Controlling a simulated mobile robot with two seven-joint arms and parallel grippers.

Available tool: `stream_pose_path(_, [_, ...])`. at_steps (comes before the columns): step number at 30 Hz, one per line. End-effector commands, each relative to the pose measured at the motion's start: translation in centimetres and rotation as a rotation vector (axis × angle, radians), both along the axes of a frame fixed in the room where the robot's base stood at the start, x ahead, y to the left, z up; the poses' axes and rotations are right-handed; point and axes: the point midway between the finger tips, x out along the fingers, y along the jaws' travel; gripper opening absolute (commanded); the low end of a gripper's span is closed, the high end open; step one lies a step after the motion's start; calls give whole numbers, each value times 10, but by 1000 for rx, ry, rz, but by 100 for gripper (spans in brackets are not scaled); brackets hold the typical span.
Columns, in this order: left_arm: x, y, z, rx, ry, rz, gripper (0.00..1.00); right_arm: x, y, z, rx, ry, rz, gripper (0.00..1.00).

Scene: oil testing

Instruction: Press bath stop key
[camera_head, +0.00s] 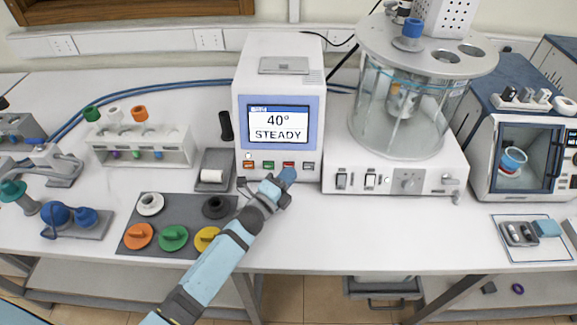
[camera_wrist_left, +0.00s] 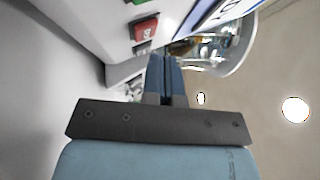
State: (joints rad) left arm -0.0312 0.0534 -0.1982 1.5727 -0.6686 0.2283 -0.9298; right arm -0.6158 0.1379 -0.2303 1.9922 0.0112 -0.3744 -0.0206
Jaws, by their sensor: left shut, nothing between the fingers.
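The white bath controller (camera_head: 280,72) stands at the back middle of the bench. Its screen (camera_head: 279,122) reads 40° STEADY. Below it is a row of small keys, among them a green key (camera_head: 268,165) and a red key (camera_head: 288,165). The red key also shows in the left wrist view (camera_wrist_left: 146,28). My left gripper (camera_head: 286,175) is shut and empty, just in front of and below the red key. In the left wrist view its blue fingertips (camera_wrist_left: 165,62) are beside the key row. I cannot tell whether they touch the panel. My right gripper is not in view.
A glass bath (camera_head: 402,120) on a white base with switches stands to the right. A grey mat (camera_head: 150,225) with coloured knobs lies to the left, beneath my left arm. A white rack (camera_head: 142,150) with stoppers is behind it.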

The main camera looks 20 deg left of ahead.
Motion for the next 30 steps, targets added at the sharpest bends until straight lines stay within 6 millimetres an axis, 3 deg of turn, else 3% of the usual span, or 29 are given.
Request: stream_pose_path(30, [7, 2, -4, 1, 0, 0, 0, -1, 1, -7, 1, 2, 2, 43])
